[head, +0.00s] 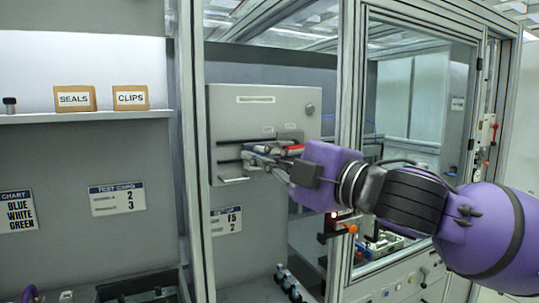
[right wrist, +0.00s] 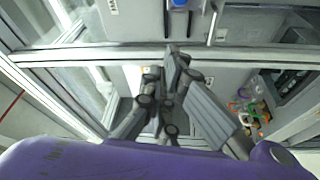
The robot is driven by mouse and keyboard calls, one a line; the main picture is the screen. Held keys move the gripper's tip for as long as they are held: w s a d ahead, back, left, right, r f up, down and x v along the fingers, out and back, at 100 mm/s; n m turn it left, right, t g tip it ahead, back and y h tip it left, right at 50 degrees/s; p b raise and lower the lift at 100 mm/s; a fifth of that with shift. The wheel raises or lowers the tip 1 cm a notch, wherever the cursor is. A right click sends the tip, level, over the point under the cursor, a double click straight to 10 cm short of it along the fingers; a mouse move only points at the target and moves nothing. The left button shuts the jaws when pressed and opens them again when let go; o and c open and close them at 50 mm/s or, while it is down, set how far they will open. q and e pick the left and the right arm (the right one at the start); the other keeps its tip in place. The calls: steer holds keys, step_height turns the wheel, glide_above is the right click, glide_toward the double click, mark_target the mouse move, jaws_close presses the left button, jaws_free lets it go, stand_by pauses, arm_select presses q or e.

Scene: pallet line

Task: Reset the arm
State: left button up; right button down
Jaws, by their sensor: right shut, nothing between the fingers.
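My right arm (head: 410,195), purple and black, comes in from the right in the head view and reaches toward a grey wall box. My right gripper (head: 255,160) is in front of the box's lower part, close to its slots. I cannot tell whether it touches the box. In the right wrist view the right gripper (right wrist: 176,55) has its fingers together, with nothing held between them. My left gripper is not in view.
The grey box (head: 235,105) has a round knob and a small label. A framed glass cabinet (head: 350,60) stands around it. At left, a shelf (head: 90,116) holds boxes marked SEALS (head: 75,99) and CLIPS (head: 130,98). Small dark bottles (head: 287,283) stand below.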

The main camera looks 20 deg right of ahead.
steer(key=w+d+f+m+h, duration=0.1)
steer(key=w+d+f+m, duration=0.25)
steer(key=f, duration=0.35)
steer(key=w+d+f+m+h, duration=0.1)
steer(key=w+d+f+m, duration=0.1)
steer(key=d+f, duration=0.3)
steer(key=s+d+f+m+g+h, duration=0.1)
steer(key=s+f+m, duration=0.15)
steer(key=f, duration=1.05)
steer(key=s+d+f+m+g+h, duration=0.1)
steer(key=d+f+m+h, duration=0.15)
steer(key=f, duration=1.15)
steer(key=s+a+f+m+g+p, duration=0.1)
steer(key=s+a+f+m+g, duration=0.1)
steer(key=s+f, duration=0.65)
steer(key=s+a+f+m+g, duration=0.25)
steer(key=s+f, duration=0.25)
steer(key=f, duration=0.7)
steer(key=s+a+f+m+g, duration=0.1)
steer(key=s+a+f, duration=0.3)
steer(key=s, duration=0.5)
steer(key=s+a+f+m+g, duration=0.1)
steer(key=s+a+f+m, duration=0.2)
steer(key=s+a+f, duration=0.2)
steer(key=s+f+h, duration=0.1)
steer(key=s+f, duration=0.2)
steer(key=s, duration=0.2)
steer(key=shift+a+f+g, duration=0.2)
steer(key=shift+g, duration=0.15)
